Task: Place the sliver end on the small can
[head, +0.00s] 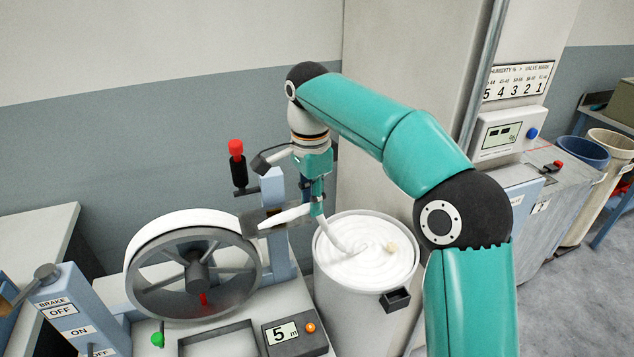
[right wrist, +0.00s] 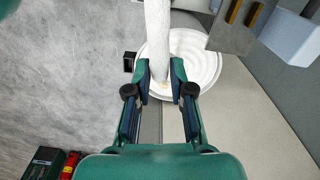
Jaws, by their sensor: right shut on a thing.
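The small can (head: 350,308) stands right of the wheel, pale with a dark handle on its side. Coiled white sliver (head: 372,262) fills it to the rim. My right gripper (head: 317,208) is above the can's left rim, shut on a thick white sliver strand (head: 286,216). The strand reaches from a grey guide to the gripper, and a piece hangs down onto the coils. In the right wrist view the strand (right wrist: 158,35) runs between the fingertips (right wrist: 161,72), over the can's white top (right wrist: 208,66). A small beige spot (head: 391,246) lies on the coils. My left gripper is out of view.
The spoked wheel (head: 193,265) and a counter box (head: 295,334) reading 5 m sit left of the can. A red-topped lever (head: 237,150) stands behind the wheel. A brake panel (head: 70,310) is at lower left. Blue (head: 582,151) and cream bins (head: 606,150) stand far right.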

